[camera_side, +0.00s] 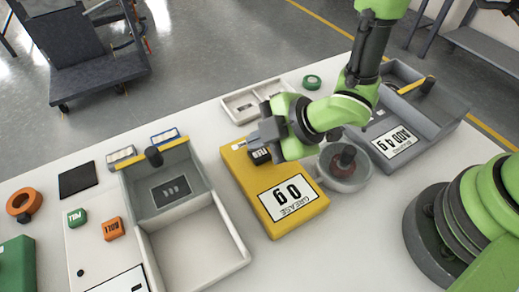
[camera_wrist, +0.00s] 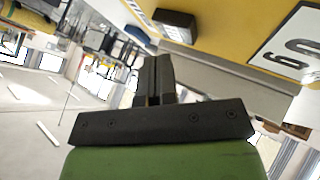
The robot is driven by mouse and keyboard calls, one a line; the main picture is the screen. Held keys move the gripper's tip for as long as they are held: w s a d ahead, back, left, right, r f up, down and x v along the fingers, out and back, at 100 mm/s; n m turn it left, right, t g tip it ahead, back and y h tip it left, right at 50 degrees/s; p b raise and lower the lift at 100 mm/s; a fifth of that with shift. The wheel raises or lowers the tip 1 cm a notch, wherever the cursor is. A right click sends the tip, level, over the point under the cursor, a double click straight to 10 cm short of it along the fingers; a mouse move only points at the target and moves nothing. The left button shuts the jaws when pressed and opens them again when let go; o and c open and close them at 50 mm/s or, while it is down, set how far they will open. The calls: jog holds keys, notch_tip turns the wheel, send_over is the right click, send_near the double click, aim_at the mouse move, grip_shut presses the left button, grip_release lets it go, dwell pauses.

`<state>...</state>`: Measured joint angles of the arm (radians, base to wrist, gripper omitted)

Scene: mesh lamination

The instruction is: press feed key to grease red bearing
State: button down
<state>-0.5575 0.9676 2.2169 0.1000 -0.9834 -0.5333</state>
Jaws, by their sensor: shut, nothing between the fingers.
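The yellow grease unit (camera_side: 282,217) stands mid-table, with a display reading 0 g that appears upside down. Its black key (camera_side: 260,156) is at the far-left part of its top, partly hidden by my gripper; its lettering is hard to read. In the wrist view the black key (camera_wrist: 175,25) stands on the yellow surface (camera_wrist: 225,35). My gripper (camera_side: 256,139) is shut and empty, close to the key; I cannot tell whether it touches. In the wrist view the fingertips (camera_wrist: 155,62) show a gap below the key. A dark reddish part (camera_side: 345,158) sits in a round grey dish (camera_side: 350,183), possibly the red bearing.
A grey open tray unit (camera_side: 200,253) stands left, with green (camera_side: 77,217) and orange (camera_side: 113,229) keys beside it. A grey unit with another display (camera_side: 395,141) stands right. A white divided tray (camera_side: 240,106) and green ring (camera_side: 312,82) lie behind.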

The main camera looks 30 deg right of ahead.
aim_at(260, 156)
jog(key=shift+f, duration=0.1)
dwell(0.7)
jog(key=shift+f, duration=0.3)
jog(key=shift+f, duration=0.55)
dwell(0.9)
jog(key=shift+r, duration=0.95)
jog(key=shift+r, duration=0.1)
jog(key=shift+r, duration=2.4)
dwell(0.5)
